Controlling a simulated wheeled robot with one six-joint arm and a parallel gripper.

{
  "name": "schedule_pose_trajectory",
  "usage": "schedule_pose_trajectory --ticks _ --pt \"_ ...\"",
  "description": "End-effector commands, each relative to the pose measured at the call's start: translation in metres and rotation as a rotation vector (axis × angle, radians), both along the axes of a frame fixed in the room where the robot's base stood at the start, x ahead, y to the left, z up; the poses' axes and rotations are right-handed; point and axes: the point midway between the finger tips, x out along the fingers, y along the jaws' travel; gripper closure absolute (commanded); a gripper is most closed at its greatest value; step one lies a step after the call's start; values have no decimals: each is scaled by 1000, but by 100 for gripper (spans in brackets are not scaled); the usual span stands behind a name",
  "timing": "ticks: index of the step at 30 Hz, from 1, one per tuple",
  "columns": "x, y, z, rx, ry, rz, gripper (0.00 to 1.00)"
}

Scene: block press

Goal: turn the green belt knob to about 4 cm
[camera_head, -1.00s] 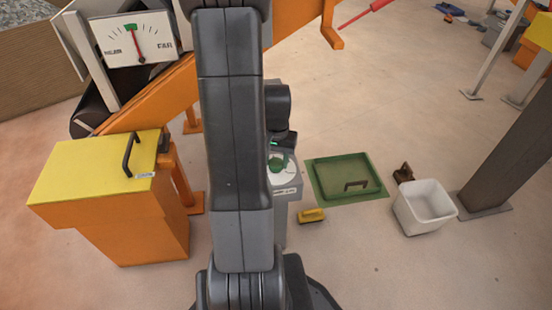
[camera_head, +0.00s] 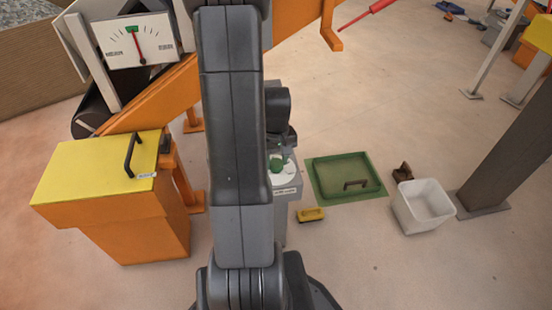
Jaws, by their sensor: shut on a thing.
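The green belt knob (camera_head: 277,166) sits on a white round dial face (camera_head: 284,177) on top of a grey post (camera_head: 285,200), partly hidden behind my arm. My gripper (camera_head: 283,157) reaches down from above and is shut on the knob; its fingers are small and partly hidden. A white gauge (camera_head: 140,42) with a dark scale, a green mark at top centre and a red needle stands at the upper left. The needle points up, close to the green mark.
A yellow-topped orange box (camera_head: 100,168) with a black handle stands at left, beside the orange conveyor frame (camera_head: 168,92). A green tray (camera_head: 348,178), a yellow block (camera_head: 311,214) and a white bin (camera_head: 423,205) are on the floor at right.

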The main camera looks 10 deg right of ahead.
Motion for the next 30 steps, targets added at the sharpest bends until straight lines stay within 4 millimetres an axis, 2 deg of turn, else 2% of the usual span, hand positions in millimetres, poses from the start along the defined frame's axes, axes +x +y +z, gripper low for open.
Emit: schedule_pose_trajectory --ticks 18,19,22,30 --pt "1 0 0 -1 -1 48 82" --pt "1 0 0 -1 -1 48 55" --pt "0 0 0 -1 -1 47 38" --pt "0 0 1 0 -1 47 38"
